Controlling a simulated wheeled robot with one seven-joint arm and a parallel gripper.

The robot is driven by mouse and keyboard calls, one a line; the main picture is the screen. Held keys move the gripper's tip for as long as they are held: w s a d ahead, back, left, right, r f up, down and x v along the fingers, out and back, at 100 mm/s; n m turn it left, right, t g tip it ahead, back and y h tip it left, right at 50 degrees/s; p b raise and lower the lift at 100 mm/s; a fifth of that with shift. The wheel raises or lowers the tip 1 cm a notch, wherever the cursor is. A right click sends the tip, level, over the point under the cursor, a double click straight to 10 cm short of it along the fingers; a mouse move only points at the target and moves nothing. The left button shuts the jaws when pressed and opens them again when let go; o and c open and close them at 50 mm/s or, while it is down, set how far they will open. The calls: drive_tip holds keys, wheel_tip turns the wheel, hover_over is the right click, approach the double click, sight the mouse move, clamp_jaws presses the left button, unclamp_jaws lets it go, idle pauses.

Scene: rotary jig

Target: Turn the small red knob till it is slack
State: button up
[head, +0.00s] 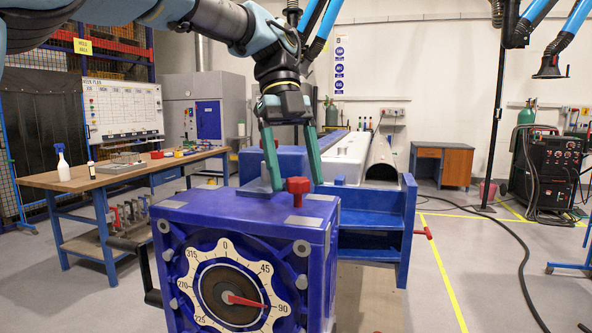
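A red knob (297,191) with lobes stands on top of the blue jig box (240,212), near its right side. My gripper (298,186) points down over the box with its two green fingers spread. One fingertip is left of the knob and the other is right of it, with a small gap showing on each side. I cannot tell how the tips line up in depth. The white dial (205,262) on the box's front face has a red pointer (247,301) near 90.
A small red part (276,143) shows behind my fingers, further back. A wooden workbench (75,180) stands at left. A blue frame (375,230) stands behind the box at right. The floor at right is open, with a black cable (522,270) lying on it.

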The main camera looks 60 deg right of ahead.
clamp_jaws()
idle(0.4)
